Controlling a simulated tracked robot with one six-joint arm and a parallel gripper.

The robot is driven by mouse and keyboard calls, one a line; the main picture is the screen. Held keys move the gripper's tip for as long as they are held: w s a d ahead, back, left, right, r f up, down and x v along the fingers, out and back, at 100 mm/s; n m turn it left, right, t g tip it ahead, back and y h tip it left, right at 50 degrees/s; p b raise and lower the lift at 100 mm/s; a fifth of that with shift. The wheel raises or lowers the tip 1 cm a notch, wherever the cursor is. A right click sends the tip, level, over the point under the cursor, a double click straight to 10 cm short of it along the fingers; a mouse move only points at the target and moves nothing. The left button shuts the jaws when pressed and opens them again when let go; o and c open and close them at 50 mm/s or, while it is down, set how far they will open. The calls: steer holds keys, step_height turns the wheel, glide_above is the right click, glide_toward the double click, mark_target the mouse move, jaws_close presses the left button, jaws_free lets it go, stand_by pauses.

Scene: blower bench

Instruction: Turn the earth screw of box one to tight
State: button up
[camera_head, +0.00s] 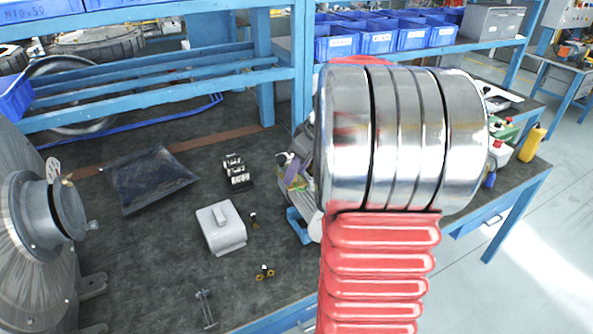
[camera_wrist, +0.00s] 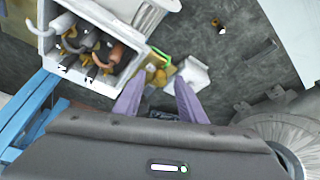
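The open grey terminal box (camera_wrist: 45,38) is at the upper left of the wrist view, with thick cable ends and dark terminals inside. A small brass-coloured fitting (camera_wrist: 158,76) with a green wire (camera_wrist: 160,56) lies just beyond my fingertips; it may be the earth screw, but its slot and turn are too small to tell. My gripper (camera_wrist: 158,90) has two purple fingers spread apart, with the fitting in line with the gap. Contact cannot be told. In the head view, my gripper (camera_head: 293,176) is partly hidden by my arm, which also covers most of the box area.
On the dark bench lie a grey cover (camera_head: 222,230), a black bag (camera_head: 150,180), a terminal block (camera_head: 236,171) and small brass parts (camera_head: 265,272). A large grey blower or motor body (camera_head: 30,240) stands at left. Blue shelving (camera_head: 150,110) runs behind.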

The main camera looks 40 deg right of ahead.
steer(key=shift+c, duration=0.6)
jaws_close()
